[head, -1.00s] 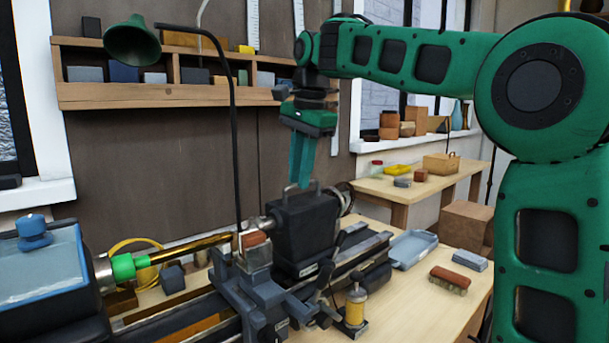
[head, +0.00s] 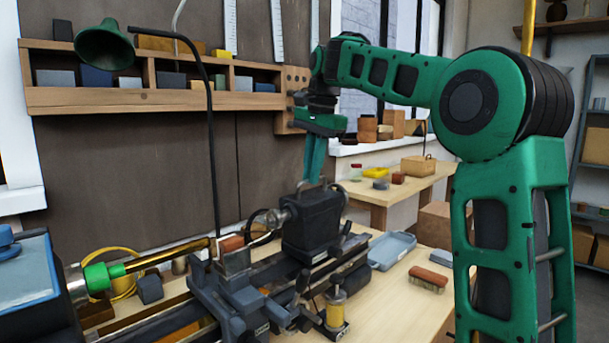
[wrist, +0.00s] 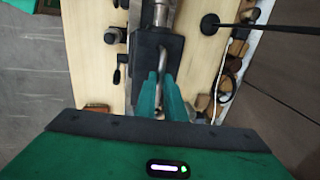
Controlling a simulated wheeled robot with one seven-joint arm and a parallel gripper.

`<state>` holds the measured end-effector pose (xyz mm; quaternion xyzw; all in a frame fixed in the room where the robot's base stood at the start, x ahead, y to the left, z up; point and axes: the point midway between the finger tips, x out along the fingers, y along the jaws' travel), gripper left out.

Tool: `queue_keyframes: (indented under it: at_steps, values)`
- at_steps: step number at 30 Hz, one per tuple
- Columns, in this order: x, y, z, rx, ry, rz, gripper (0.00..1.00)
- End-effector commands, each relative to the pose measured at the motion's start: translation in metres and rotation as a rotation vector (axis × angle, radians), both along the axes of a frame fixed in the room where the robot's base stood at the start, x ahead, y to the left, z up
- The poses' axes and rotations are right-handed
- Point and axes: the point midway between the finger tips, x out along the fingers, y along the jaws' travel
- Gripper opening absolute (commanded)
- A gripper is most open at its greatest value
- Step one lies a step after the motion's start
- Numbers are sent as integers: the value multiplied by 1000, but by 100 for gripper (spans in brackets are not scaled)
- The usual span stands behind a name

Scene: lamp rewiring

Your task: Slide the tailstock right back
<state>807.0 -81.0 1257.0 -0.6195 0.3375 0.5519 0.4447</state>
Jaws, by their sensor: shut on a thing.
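The tailstock (head: 312,225) is a dark block on the lathe bed, right of the tool post (head: 232,262), with a clear gap between them. A metal handle (head: 303,187) stands on its top. My gripper (head: 313,180) reaches down from above and is shut on this handle. In the wrist view the green fingers (wrist: 160,98) close around the handle, and the dark tailstock body (wrist: 172,50) lies beneath. The exact contact at the fingertips is partly hidden.
A brass rod (head: 170,254) runs from the green-collared chuck at left. A black lamp stem (head: 212,150) rises behind the bed. Right of the lathe are a blue-grey tray (head: 391,251), a brush (head: 428,280) and bare bench. An oil cup (head: 335,308) stands at the front.

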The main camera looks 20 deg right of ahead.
Motion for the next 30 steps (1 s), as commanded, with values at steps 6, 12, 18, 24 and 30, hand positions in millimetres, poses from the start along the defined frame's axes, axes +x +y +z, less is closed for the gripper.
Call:
queue_keyframes:
  at_steps: [6, 12, 18, 24, 30]
  values:
    - [6, -1, 5, -2, -29, -3, 0]
    - [5, -1, 5, -2, -26, -4, 28]
    - [4, -1, 4, -1, -21, -4, 28]
    - [2, -1, 22, -1, -23, -3, 28]
    - [-2, -2, 59, -1, -24, 0, 28]
